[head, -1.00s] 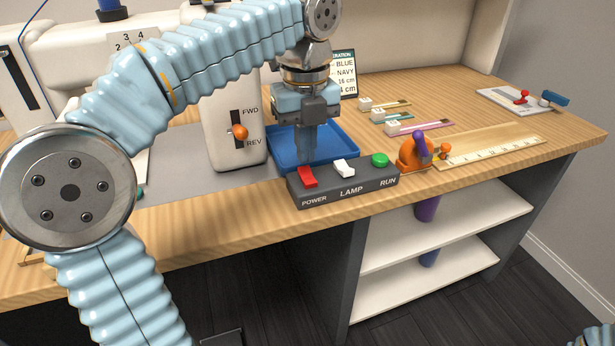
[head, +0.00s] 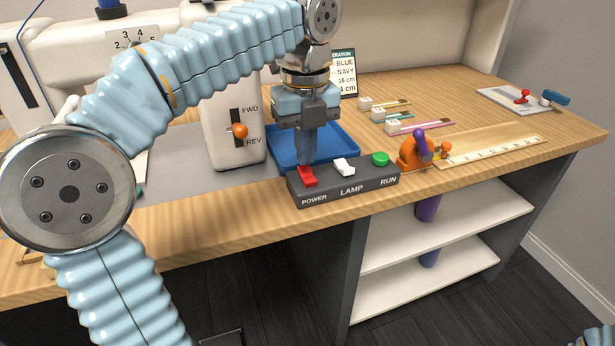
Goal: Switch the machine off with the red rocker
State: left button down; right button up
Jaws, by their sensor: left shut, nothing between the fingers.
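The red rocker (head: 308,179) sits above the word POWER at the left end of the dark control box (head: 345,189) on the table's front edge. My left gripper (head: 306,165) is shut and empty, pointing down, with its fingertips at the back end of the red rocker. They look to be touching it or just above it; I cannot tell which. The fingertips hide part of the rocker's back. The sewing machine (head: 225,125) stands to the left. My right gripper is not in view; only a bit of my right arm shows at the bottom right corner.
The white LAMP rocker (head: 344,166) and green RUN button (head: 380,159) sit right of the red rocker. A blue tray (head: 340,148) lies behind the box. An orange tape holder (head: 411,153) and a ruler (head: 495,150) lie to the right. An orange-knobbed FWD/REV lever (head: 239,131) is on the machine.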

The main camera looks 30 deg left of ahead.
aim_at(306, 169)
pick_arm(q)
jog(key=shift+f+b, duration=0.55)
jog(key=shift+f, duration=0.3)
dwell(0.3)
notch_tip(306, 169, up, 5)
jog(key=p, duration=0.5)
jog(key=shift+r+p, duration=0.15)
jog(key=shift+p, duration=0.15)
jog(key=shift+r, duration=0.9)
